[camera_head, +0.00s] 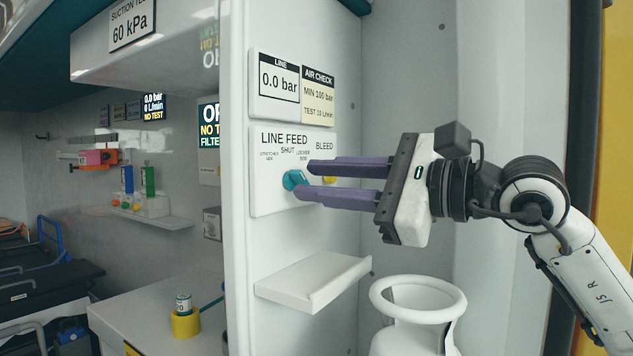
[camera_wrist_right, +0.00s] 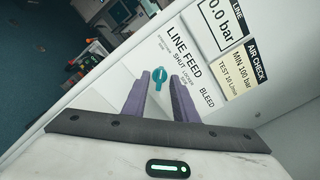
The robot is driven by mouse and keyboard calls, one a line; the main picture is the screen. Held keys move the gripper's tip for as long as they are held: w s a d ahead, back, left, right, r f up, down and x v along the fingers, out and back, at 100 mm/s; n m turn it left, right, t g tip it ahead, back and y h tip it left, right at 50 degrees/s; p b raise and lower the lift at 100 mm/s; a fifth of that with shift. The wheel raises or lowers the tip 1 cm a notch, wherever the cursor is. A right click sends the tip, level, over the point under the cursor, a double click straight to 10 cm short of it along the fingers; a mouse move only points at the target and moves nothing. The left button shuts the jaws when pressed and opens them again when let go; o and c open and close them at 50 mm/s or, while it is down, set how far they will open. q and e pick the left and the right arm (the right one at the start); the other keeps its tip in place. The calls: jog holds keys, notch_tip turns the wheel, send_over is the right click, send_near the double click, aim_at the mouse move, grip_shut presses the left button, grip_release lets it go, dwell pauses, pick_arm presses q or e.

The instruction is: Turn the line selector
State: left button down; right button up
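The line selector is a teal knob (camera_head: 294,180) on the white LINE FEED panel (camera_head: 262,195). It also shows in the right wrist view (camera_wrist_right: 159,77), just beyond and between the fingertips. My right gripper (camera_head: 302,179) is open, its two purple fingers pointing at the panel. In the head view the fingertips are close to the knob, one above it and one at its lower right. I cannot tell whether they touch it. A yellow bleed knob (camera_head: 330,180) shows partly between the fingers. My left gripper is not in view.
A LINE gauge reading 0.0 bar (camera_head: 278,85) and an AIR CHECK card (camera_head: 318,97) are above the panel. A small white shelf (camera_head: 312,281) juts out below it. A white cylinder with a ring collar (camera_head: 418,300) stands under my right gripper.

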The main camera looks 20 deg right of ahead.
jog(key=b+v, duration=0.2)
jog(key=v, duration=0.7)
jog(key=shift+s, duration=0.1)
